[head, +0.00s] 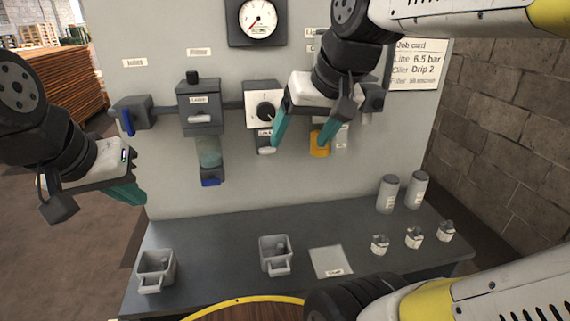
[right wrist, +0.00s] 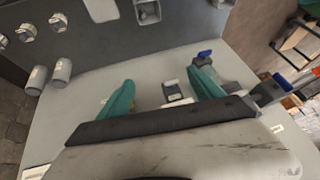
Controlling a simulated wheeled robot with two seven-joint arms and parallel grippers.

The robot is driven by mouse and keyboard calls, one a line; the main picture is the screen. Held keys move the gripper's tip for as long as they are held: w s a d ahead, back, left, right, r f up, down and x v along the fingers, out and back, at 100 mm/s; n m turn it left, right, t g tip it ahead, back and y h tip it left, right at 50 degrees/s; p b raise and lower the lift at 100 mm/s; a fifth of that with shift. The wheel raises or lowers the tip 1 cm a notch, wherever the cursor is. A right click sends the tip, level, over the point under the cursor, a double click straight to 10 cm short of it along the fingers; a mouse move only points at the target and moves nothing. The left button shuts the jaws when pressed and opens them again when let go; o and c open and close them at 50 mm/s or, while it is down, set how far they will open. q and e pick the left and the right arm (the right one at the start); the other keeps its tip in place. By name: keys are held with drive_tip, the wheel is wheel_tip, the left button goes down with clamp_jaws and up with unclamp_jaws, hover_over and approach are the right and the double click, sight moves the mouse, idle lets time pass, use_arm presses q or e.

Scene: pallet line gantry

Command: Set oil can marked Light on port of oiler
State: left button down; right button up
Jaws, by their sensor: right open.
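Two grey cylindrical cans with small labels, a left one (head: 387,194) and a right one (head: 416,190), stand upright at the back right of the bench. They also show in the right wrist view (right wrist: 62,73). I cannot read which is marked Light. The oiler seems to be the unit with a yellow lower part (head: 319,146) on the panel, largely hidden behind my right gripper; its port is not visible. My right gripper (head: 303,132) is open and empty in front of the panel. My left gripper (head: 126,191) is left of the panel, its fingers seen edge-on.
Several small white labelled pieces (head: 413,238) sit at the bench's front right. A pale square pad (head: 331,262) and two grey bins, left (head: 156,270) and middle (head: 275,255), are on the bench. The filter (head: 199,105), regulator (head: 264,108) and gauge (head: 257,19) are on the panel.

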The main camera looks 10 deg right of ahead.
drive_tip(key=s+a+f, duration=0.1)
drive_tip(key=s+f, duration=0.2)
drive_tip(key=f, duration=0.2)
drive_tip(key=shift+s+a+f, duration=0.3)
drive_tip(key=shift+s+a, duration=0.05)
drive_tip(key=shift+s, duration=0.05)
